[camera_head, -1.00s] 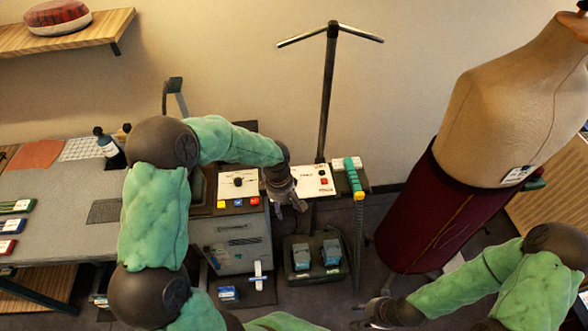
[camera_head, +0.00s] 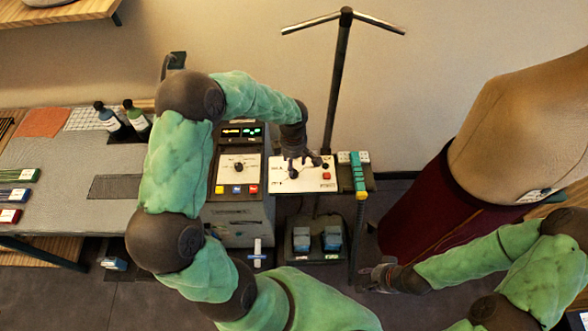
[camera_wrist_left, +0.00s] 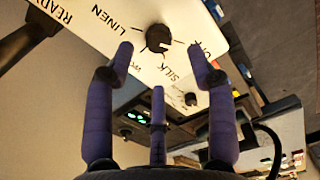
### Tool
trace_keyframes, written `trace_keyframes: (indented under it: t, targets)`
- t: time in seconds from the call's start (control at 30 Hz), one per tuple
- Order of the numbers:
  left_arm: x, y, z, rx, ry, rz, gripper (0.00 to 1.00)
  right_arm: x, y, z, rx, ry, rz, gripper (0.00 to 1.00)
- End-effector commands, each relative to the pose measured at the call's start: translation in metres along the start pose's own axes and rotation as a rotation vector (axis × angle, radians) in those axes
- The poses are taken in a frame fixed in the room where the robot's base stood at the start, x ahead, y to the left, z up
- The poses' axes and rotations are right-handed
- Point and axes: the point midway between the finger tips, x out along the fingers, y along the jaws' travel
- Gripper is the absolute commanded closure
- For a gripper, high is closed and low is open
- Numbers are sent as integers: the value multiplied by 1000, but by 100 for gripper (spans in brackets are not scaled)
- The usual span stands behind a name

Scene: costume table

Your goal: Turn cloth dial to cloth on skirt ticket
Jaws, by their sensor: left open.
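The cloth dial (camera_head: 293,173) is a dark knob on a white panel (camera_head: 318,183). In the left wrist view the dial (camera_wrist_left: 158,38) is ringed by labels including LINEN, SILK and OFF; another is partly hidden. A pale mark on the knob faces roughly toward OFF. My left gripper (camera_head: 302,163) is open over the panel, its fingertips (camera_wrist_left: 160,60) around the dial's area; contact cannot be told. The skirt ticket (camera_head: 532,196) is a small pale tag at the dark red skirt's top, too small to read. My right gripper (camera_head: 374,277) is low, near the skirt; its finger opening is unclear.
A grey cabinet (camera_head: 237,210) with another knob and lit displays stands left of the panel. A dark T-shaped stand (camera_head: 338,90) rises behind. Pedals (camera_head: 317,238) sit below. The dress form (camera_head: 520,120) stands at right.

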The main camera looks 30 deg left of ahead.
Motion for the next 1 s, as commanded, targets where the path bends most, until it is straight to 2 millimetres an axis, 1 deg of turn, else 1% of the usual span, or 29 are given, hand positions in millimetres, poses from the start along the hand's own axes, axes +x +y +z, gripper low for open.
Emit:
trace_keyframes:
  t: [0.03, 0.1, 0.2, 0.3, 0.47, 0.73, 0.77, 0.8, 0.87, 0.9, 0.93, 0.97, 1.0]
  targets:
    - [11, -1, 0, 0, 0, -4, 44, 0, 0, 0, 0, 1, 0, 60]
    - [22, -1, 0, -1, 1, -3, 44, 1, 0, 0, 0, 1, 0, 60]
    - [37, -1, 0, 0, 0, -3, 44, 1, 0, -1, 0, 1, 0, 60]
    - [46, 0, 0, 0, 0, -1, 44, 1, 0, -1, 0, 1, 0, 60]
    - [55, 0, 0, -1, 0, 0, 44, 1, 0, -1, 0, 1, 0, 60]
    - [56, 0, 0, 0, 0, 1, 44, 1, 0, -1, 0, 1, 0, 60]
    - [56, 0, 0, 0, 0, 1, 47, 1, 0, -1, 0, 1, 0, 60]
    - [56, 0, 0, 0, 0, 1, 59, 1, 0, -1, 0, 1, 0, 60]
    - [56, 0, 0, 0, 0, 1, 76, 1, 0, -1, 0, 1, 0, 60]
    - [56, 0, 0, 0, 0, 0, 87, 1, 0, -1, 0, 1, 0, 60]
    - [56, 0, 0, 0, 0, 0, 95, 2, 0, -1, 0, 1, 0, 60]
    - [56, 0, 0, 0, 0, 0, 100, 2, 0, -1, 0, 1, 0, 60]
    - [56, 0, 0, 0, 0, 0, 100, 2, 0, -1, 0, 1, 0, 60]
